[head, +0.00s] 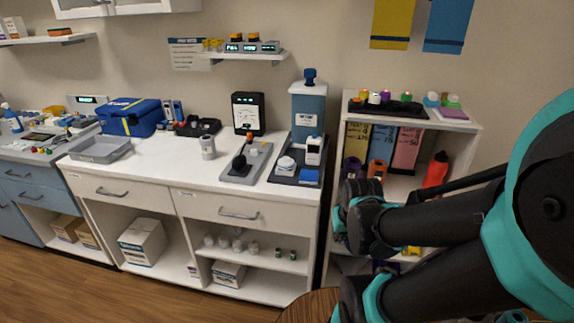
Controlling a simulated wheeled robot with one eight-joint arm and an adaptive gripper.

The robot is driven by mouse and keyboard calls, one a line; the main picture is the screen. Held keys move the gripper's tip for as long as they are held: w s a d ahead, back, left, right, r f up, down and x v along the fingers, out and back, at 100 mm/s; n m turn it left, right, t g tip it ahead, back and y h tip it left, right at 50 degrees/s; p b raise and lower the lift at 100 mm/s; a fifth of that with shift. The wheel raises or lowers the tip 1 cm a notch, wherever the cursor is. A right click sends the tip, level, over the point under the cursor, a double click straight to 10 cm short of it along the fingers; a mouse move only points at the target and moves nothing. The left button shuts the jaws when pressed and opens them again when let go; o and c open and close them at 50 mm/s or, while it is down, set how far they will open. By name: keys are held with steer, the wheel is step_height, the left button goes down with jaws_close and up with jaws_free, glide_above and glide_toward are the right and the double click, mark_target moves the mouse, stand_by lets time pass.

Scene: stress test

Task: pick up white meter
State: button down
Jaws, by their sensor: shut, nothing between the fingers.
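A small white handheld device with a dark screen, which looks like the white meter (313,150), stands upright on a dark tray (278,178) at the right end of the white counter. A white rounded item (286,166) and a blue block (309,177) are beside it on the tray. My gripper (352,217) is shut and empty, to the right of and nearer than the counter, in front of the shelf unit. It is apart from the meter. My dark arm reaches in from the right and hides part of the shelves.
A blue-bodied dispenser (309,105) stands close behind the meter. A grey tray with a black-handled tool (246,162) lies to its left, with a black-framed gauge (248,113) behind. A white-grey cup (208,147) stands farther left. A filled shelf unit (465,127) is at right.

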steer(key=c, duration=2.2)
jaws_free()
steer(key=o, duration=1.2)
steer(key=shift+m, duration=0.6)
steer(key=w+r, duration=0.4)
steer(key=w+a+r, duration=0.1)
steer(key=w+r, duration=0.3)
steer(key=w, duration=0.1)
steer(key=w+a+r, duration=0.1)
steer(key=w+r, duration=0.4)
steer(key=o, duration=0.3)
steer(key=shift+m+h, duration=0.6)
steer(key=shift+m, duration=0.3)
steer(key=w+a+r, duration=0.1)
steer(key=w+r, duration=0.2)
steer(key=r, duration=0.2)
steer(key=w+a+r, duration=0.1)
steer(key=w+r, duration=0.3)
steer(key=r, duration=0.2)
steer(key=w+a+r, duration=0.2)
steer(key=w+r, duration=0.1)
steer(key=r, duration=0.3)
steer(key=shift+w+r, duration=0.1)
steer(key=shift+w, duration=0.3)
glide_toward(314, 139)
steer(key=x, duration=0.6)
steer(key=shift+w+f, duration=0.25)
steer(key=shift+f, duration=0.1)
steer(key=shift+x, duration=2.85)
